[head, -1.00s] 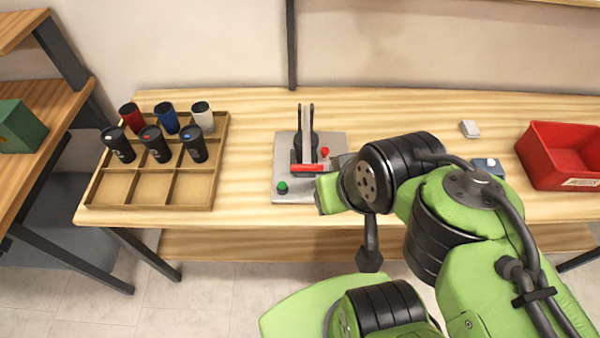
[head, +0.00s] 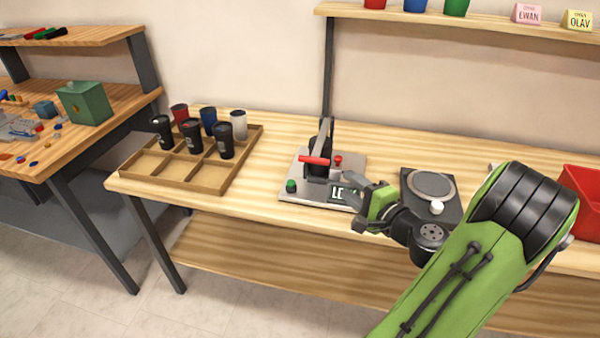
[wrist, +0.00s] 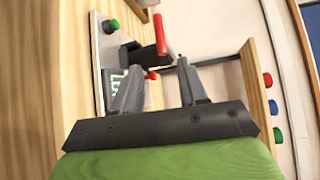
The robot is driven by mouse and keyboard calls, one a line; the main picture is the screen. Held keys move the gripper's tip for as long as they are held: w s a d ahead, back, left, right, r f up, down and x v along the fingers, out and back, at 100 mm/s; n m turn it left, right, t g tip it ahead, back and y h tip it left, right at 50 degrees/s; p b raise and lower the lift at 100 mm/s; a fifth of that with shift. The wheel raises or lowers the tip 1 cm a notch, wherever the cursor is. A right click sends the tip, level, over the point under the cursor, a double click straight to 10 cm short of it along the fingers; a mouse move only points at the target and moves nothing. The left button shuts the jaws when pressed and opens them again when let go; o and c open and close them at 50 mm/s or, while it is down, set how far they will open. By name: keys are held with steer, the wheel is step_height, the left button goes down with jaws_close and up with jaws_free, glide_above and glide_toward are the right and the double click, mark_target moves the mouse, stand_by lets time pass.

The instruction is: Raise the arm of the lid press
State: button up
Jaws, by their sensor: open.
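The lid press stands on the workbench, with a grey base plate (head: 300,196), a dark upright and a lever arm ending in a red handle bar (head: 314,161). Whether a cup stands in the press is unclear.
A wooden tray (head: 252,147) with several tumblers stands left. A dark device with a round plate (head: 432,184) lies to the right, near my arm. A red bin (head: 582,195) is at the far right. A shelf (head: 480,22) runs above the bench.

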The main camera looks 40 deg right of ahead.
mark_target(317, 163)
steer(key=w, duration=0.5)
steer(key=w+d+f, duration=0.1)
steer(key=w, duration=0.9)
steer(key=shift+d+f, duration=0.4)
steer(key=shift+c, duration=0.4)
jaws_close()
